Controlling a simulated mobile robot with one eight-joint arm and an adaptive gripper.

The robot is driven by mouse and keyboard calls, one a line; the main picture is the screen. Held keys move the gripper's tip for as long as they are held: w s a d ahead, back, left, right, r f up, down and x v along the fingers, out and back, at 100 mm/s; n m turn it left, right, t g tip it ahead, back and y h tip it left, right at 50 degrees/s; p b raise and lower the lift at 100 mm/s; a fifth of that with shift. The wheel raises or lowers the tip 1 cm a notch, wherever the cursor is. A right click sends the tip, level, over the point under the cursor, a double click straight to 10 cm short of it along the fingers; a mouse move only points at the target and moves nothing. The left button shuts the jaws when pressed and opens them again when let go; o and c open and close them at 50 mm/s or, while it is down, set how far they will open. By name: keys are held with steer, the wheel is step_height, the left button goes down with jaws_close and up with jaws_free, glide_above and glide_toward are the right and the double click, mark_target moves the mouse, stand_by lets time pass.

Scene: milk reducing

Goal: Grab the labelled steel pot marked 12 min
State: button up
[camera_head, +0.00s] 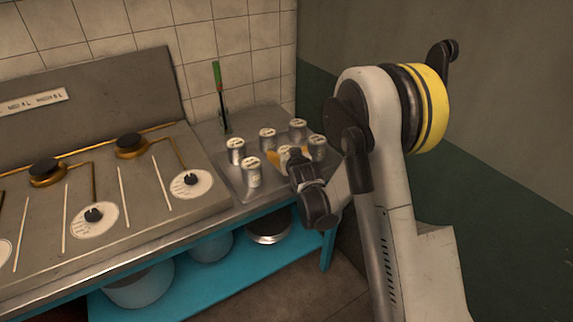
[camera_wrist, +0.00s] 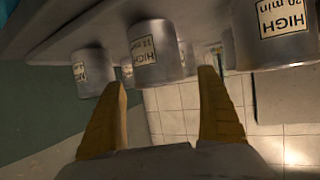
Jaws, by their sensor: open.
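Several small steel pots with pale labels stand on a steel tray (camera_head: 231,182) in the head view. My gripper (camera_head: 279,157) is open among them, its yellow finger beside a partly hidden pot (camera_head: 284,151). The wrist view is upside down. There a steel pot (camera_wrist: 172,67) appears just beyond and between the open yellow fingertips of my gripper (camera_wrist: 162,77). Its label reads HIGH with a minutes number too small to read surely. A larger-looking pot (camera_wrist: 278,55) at right reads HIGH 20 min. Another pot (camera_wrist: 92,72) at left has an unclear label. No label is readable in the head view.
The stove (camera_head: 140,190) with burners and round dials lies left of the tray. Tiled wall is behind, and a turquoise shelf (camera_head: 190,285) with pots is below.

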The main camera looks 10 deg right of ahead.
steer(key=shift+x, duration=0.85)
steer(key=c, duration=1.5)
steer(key=shift+o, duration=0.2)
steer(key=shift+r, duration=0.1)
